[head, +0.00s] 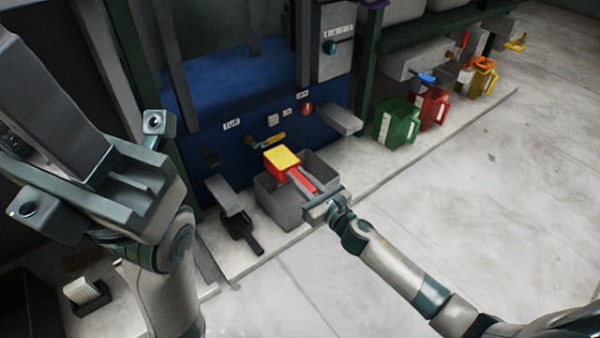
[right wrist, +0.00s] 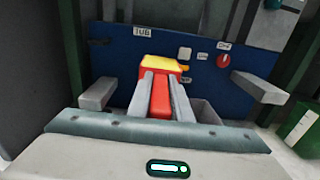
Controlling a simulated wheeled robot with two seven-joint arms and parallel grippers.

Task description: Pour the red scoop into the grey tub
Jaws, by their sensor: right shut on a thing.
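The red scoop (head: 283,164) shows a yellow top, which looks like its contents. It is above the grey tub (head: 284,207), over its back part, and looks roughly level. My right gripper (head: 312,192) is shut on the scoop's red handle, over the tub's right front side. In the right wrist view the scoop (right wrist: 160,97) points away between the two grey fingers, and part of the tub (right wrist: 205,112) shows behind them. I cannot see inside the tub well. My left gripper (head: 62,105) is large and close at the left, away from the tub; its opening is unclear.
A blue press panel (head: 225,130) with a red knob (head: 307,109) stands behind the tub. A dark scoop (head: 240,230) lies left of the tub. Green (head: 396,122) and red (head: 430,107) containers stand to the right on the pale ledge. The floor at right is clear.

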